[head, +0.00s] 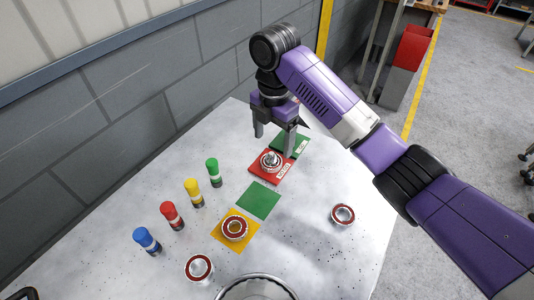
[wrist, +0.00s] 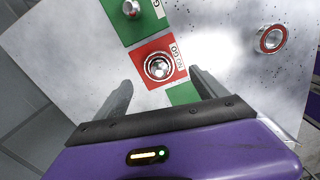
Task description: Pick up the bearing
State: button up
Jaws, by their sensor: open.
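My gripper (head: 274,137) is open and empty, fingers pointing down by the red "NO GO" mat (head: 258,172). A round metal part (head: 270,161), seemingly a bearing, sits on that mat. In the wrist view this part (wrist: 159,67) shows metal rings around a shiny centre, just ahead of the fingers. A red-ringed bearing (head: 235,228) lies on the yellow mat (head: 222,243). Loose red-ringed bearings lie at the right (head: 342,215) and near front (head: 199,268). The pictures do not show which bearing is meant.
The labelled green mat (wrist: 112,22) bears a small metal part (wrist: 131,8), hidden in the head view. A plain green mat (head: 259,200) is empty. Blue (head: 147,241), red (head: 172,216), yellow (head: 194,193) and green (head: 213,172) cylinders stand along the left. A wall (head: 110,140) rises behind.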

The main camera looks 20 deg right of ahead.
aim_at(272, 153)
notch_tip(272, 153, down, 7)
jog(key=shift+f+p, duration=0.2)
jog(key=shift+p, duration=0.35)
jog(key=shift+r, duration=0.1)
grip_shut()
jog(key=shift+r, duration=0.1)
notch_tip(272, 153, up, 20)
jog(key=p, duration=0.1)
dwell(0.6)
